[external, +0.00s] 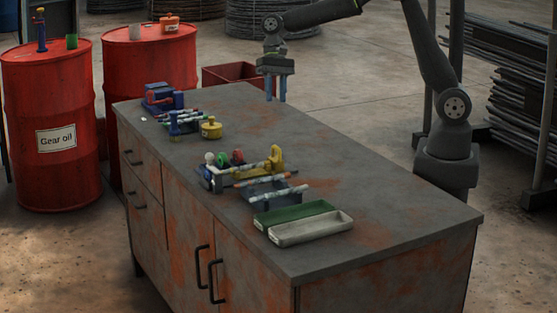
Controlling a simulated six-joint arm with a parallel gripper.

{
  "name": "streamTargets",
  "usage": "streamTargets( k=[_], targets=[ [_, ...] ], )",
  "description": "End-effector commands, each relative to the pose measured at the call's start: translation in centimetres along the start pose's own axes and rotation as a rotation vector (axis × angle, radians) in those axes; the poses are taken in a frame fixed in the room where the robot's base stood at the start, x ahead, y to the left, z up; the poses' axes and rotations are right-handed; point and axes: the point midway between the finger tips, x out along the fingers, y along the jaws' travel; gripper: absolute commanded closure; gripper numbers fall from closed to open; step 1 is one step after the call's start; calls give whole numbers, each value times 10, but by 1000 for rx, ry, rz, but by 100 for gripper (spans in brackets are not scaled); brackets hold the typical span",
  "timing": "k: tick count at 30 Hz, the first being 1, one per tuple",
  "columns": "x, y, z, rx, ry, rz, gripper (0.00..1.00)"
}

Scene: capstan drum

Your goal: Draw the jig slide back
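A jig-like fixture (240,168) sits mid-bench, with white, green and red knobs (223,159) at its left and a yellow upright clamp-like part (275,158) at its right. A light rod lies across its front. Which part is the slide cannot be told at this size. My gripper (275,97) points down near the bench's far edge, behind the fixture in the picture and apart from it. Its two blue fingers are spread, with nothing visible between them.
A blue device with a red part (162,97), a blue stand (176,123) and a yellow pot (211,129) stand at left. A dark rack with rods (272,196), a green tray (272,217) and a pale tray (312,229) are in front. The bench's right side (400,212) is clear.

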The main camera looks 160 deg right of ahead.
Motion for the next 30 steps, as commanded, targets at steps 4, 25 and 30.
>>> streamTargets(
  k=[4,25,30],
  targets=[
    [-23,0,0,0,0,-1,68],
    [-34,0,0,1,-1,1,68],
    [-32,0,0,1,-1,1,68]
  ],
)
